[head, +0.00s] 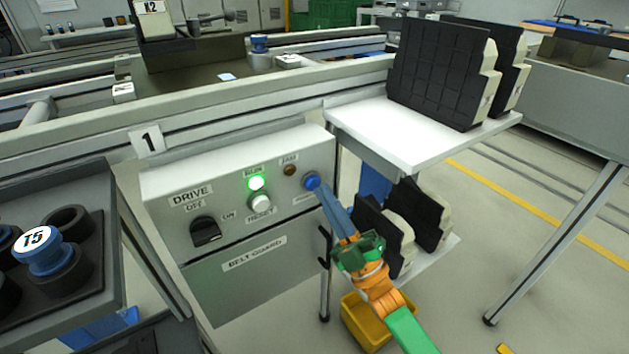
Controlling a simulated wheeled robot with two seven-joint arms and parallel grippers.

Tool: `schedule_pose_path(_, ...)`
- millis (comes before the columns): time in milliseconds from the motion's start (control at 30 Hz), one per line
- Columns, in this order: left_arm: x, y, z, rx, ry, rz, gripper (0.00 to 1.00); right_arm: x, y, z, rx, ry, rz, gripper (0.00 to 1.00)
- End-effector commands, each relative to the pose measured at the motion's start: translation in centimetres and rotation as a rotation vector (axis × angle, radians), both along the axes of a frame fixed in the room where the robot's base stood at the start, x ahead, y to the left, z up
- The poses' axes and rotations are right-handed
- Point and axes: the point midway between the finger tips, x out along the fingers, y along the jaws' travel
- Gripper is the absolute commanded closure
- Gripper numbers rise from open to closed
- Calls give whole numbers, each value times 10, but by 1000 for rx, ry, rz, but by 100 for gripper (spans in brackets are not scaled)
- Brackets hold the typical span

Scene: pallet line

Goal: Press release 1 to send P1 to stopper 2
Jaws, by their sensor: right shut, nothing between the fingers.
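A grey control box (160,190) carries a round blue button (311,181) at its right end; the label below it is too small to read. My right gripper (320,190) is shut and empty, with its blue fingertips at the blue button; I cannot tell whether they press it. A plate reading "1" (150,140) stands on the conveyor rail above the box. A dark carrier (190,78) sits on the conveyor behind it; no P1 label shows. My left gripper is out of view.
The box also has a lit green lamp (257,183), a white reset button (260,203), a dark jam lamp (290,170) and a black drive knob (205,232). A white shelf (405,140) with black-and-cream blocks (435,75) stands right. A T5 tray (95,255) is left.

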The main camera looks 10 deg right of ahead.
Motion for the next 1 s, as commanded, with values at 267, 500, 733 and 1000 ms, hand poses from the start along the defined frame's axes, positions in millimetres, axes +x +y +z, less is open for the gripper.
schedule_pose_path(267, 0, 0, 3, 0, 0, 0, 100, -5, -2, 0, 0, -1, 1, 100)
schedule_pose_path(500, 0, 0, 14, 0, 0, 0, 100, -17, -6, 3, -1, 2, 0, 100)
schedule_pose_path(733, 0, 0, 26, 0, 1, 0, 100, -38, -14, 2, -1, 3, -1, 100)
schedule_pose_path(1000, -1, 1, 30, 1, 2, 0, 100, -52, -19, 0, -1, 0, -1, 100)
